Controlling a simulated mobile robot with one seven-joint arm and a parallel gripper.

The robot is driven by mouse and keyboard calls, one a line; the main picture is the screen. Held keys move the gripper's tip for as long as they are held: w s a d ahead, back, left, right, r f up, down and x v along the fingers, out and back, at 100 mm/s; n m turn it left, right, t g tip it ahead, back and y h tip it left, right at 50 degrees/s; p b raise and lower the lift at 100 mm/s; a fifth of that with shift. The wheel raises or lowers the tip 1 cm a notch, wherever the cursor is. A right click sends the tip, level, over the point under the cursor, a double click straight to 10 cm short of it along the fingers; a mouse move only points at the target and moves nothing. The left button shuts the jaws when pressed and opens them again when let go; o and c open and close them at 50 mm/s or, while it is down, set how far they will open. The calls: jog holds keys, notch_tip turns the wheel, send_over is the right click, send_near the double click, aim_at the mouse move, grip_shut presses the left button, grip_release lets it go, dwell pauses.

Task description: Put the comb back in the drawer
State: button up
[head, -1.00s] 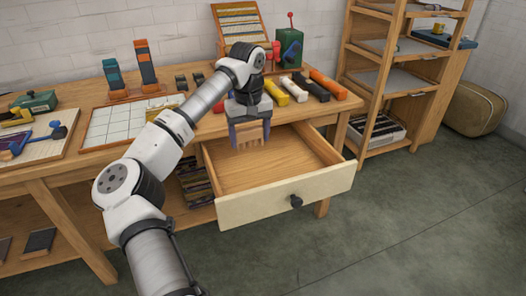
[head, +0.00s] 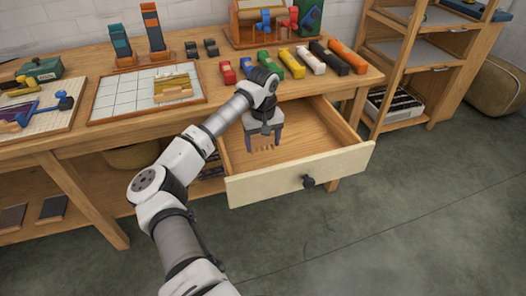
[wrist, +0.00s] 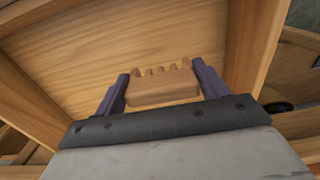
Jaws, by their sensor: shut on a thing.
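A pale wooden comb (head: 263,149) is between the two purple fingers of my gripper (head: 265,139), its teeth pointing down in the head view. The wrist view shows the comb (wrist: 165,92) clasped from both sides by my gripper (wrist: 162,84), with the drawer's wooden floor (wrist: 95,50) behind it. The drawer (head: 340,168) is pulled out of the bench, with a cream front and a dark knob. My gripper is over the left part of the drawer's opening. The gap between comb and drawer floor is hard to judge.
The bench (head: 215,108) carries a row of coloured skeins (head: 318,62) behind the drawer and a white gridded board (head: 125,95) to the left. A wooden shelf unit (head: 400,70) stands at the right. The drawer's visible floor is bare.

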jog(key=shift+f, duration=2.7)
jog(key=shift+f, duration=0.2)
jog(key=o, duration=0.9)
jog(key=shift+r, duration=0.1)
jog(key=shift+r, duration=0.1)
